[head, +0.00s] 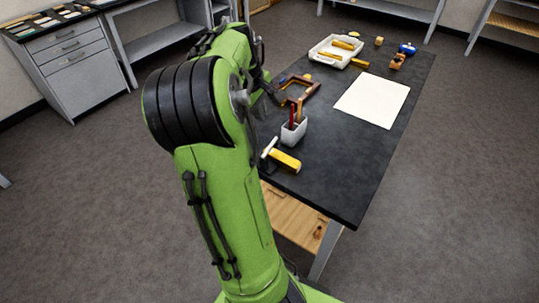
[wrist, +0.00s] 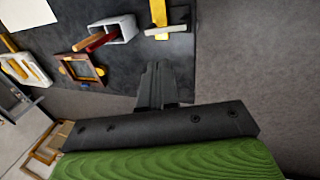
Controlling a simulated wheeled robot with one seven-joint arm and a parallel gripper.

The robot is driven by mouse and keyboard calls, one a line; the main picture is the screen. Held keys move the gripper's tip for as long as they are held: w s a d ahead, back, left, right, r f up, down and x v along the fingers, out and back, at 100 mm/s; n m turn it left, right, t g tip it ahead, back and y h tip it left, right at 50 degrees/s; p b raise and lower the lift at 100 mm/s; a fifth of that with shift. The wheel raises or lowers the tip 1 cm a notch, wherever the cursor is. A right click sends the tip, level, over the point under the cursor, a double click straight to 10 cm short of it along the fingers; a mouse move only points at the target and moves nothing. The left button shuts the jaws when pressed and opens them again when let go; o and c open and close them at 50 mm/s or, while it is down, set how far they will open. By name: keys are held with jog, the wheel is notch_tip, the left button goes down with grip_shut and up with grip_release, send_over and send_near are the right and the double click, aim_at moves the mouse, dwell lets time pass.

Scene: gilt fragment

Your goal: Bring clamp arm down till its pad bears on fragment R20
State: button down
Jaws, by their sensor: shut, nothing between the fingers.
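My gripper (wrist: 157,68) is shut and empty in the wrist view, its fingers pointing over the dark bench's edge. In the head view my arm hides most of it. A brown frame-like piece with gold parts (head: 300,88) lies on the bench; it also shows in the wrist view (wrist: 98,68), left of my fingers and apart from them. A yellow piece with a pale crossbar (head: 284,160) is at the near end, and up-right of my fingers in the wrist view (wrist: 160,14). I cannot tell which thing is the clamp arm, its pad or fragment R20.
A pale cup (head: 293,132) holding red-brown handles stands near my arm. A white tray (head: 316,53) with yellow pieces, a white sheet (head: 371,100), a brown item (head: 397,62) and a blue item (head: 407,48) are farther back. The bench's near right part is clear.

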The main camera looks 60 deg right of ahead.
aim_at(271, 144)
jog(key=b+x, duration=0.3)
jog(key=x, duration=1)
jog(key=shift+a+f, duration=0.15)
jog(key=shift+f, duration=0.05)
jog(key=shift+s, duration=0.1)
